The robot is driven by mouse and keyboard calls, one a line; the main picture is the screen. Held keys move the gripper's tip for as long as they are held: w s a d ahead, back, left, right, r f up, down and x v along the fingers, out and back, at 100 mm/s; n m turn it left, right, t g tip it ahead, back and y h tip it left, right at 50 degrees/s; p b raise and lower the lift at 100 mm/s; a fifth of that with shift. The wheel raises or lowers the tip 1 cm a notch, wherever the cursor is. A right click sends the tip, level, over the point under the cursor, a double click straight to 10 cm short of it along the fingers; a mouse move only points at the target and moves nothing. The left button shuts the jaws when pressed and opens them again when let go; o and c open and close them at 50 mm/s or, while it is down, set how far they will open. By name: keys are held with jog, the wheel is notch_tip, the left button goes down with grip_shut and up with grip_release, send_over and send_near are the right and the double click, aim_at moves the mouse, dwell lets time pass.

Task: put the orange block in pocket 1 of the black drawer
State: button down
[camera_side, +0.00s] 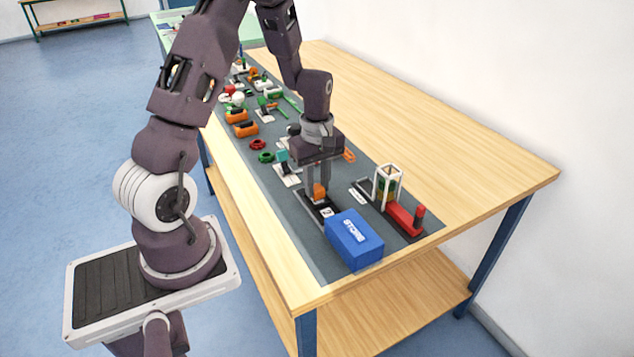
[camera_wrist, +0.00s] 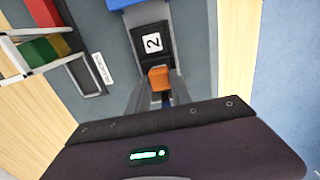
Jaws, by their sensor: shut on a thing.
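My gripper (camera_side: 319,187) points down over the black drawer and is shut on the orange block (camera_side: 319,193). The block also shows in the wrist view (camera_wrist: 159,78), between the fingers at the near end of the drawer. The black drawer (camera_side: 309,204) sticks out of the blue STORE box (camera_side: 354,240). In the wrist view the drawer (camera_wrist: 138,42) has a white label "2" (camera_wrist: 152,42) in the pocket nearer the box. The pocket nearer my gripper is mostly hidden by the block and fingers. I cannot tell whether the block touches the drawer floor.
A clear-walled holder (camera_side: 387,184) with coloured pieces and a red part (camera_side: 404,217) stand to the right of the drawer. Several other fixtures line the grey mat behind. The wooden tabletop at right is clear.

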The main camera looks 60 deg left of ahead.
jog(key=shift+f, duration=0.55)
dwell(0.4)
jog(key=c, duration=1.1)
grip_release()
jog(key=shift+o, duration=0.2)
jog(key=shift+r, duration=3.55)
jog(key=s+d+r+m+t, duration=0.2)
jog(key=s+d+r+m, duration=0.1)
jog(key=d+r+m, duration=0.3)
jog(key=s+d+r+m+t, duration=0.1)
jog(key=s+d+r+m, duration=0.25)
jog(key=d+r, duration=0.35)
jog(key=s+d+r+m+t, duration=0.1)
jog(key=s+d+r+m, duration=0.1)
jog(key=s+m, duration=0.2)
jog(key=s+d+r+m+t, duration=0.1)
jog(key=s+d+r+m, duration=0.1)
jog(key=s+m, duration=0.2)
jog(key=shift+s+d+r+t, duration=0.2)
jog(key=shift+s+r+t, duration=0.1)
jog(key=shift+s, duration=0.9)
